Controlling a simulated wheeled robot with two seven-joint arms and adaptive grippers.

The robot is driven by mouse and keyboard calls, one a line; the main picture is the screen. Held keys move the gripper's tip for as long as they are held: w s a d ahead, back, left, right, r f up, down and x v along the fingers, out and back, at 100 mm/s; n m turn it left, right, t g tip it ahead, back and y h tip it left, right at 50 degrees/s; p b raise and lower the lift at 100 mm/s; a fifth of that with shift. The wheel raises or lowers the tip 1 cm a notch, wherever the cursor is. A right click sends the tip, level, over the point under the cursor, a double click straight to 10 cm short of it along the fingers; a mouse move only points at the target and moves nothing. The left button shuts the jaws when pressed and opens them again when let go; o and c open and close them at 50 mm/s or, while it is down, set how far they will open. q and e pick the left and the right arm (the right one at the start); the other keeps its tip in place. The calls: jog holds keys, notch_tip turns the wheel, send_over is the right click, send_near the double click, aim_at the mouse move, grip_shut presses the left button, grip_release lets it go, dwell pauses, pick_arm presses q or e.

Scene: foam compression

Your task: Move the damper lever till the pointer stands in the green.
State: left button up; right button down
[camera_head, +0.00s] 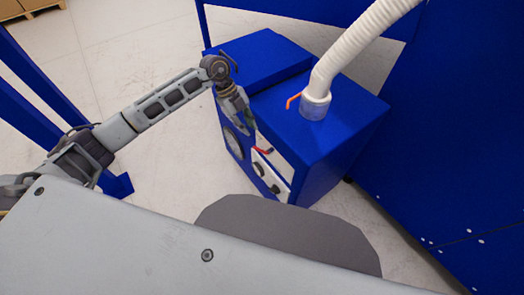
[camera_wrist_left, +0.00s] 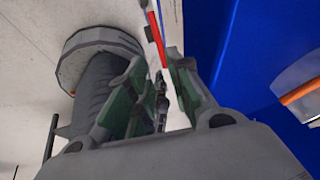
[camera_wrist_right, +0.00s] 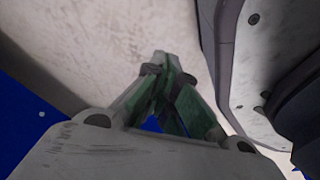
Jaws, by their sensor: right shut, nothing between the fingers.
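An orange lever (camera_head: 293,101) sticks out at the grey collar (camera_head: 315,107) under the white hose, on top of the blue machine (camera_head: 345,135). A red-orange handle (camera_head: 262,151) sits at the machine's front, by a white panel (camera_head: 281,168). A round gauge (camera_head: 234,143) is on the front face; its pointer and any green band are too small to read. My left gripper (camera_head: 250,126) is beside the machine's front top edge, above the handle. In the left wrist view its fingers (camera_wrist_left: 158,62) are apart, with a red bar (camera_wrist_left: 155,40) beyond the tips. My right gripper (camera_wrist_right: 160,57) is shut and empty.
The white hose (camera_head: 360,40) rises from the machine top. A lower blue box (camera_head: 260,58) adjoins behind. A tall blue wall (camera_head: 450,130) stands at the right. Blue posts (camera_head: 45,95) stand at the left. Pale floor (camera_head: 130,50) is open between.

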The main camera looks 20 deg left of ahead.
aim_at(261, 150)
pick_arm(q)
jog(key=shift+d, duration=0.1)
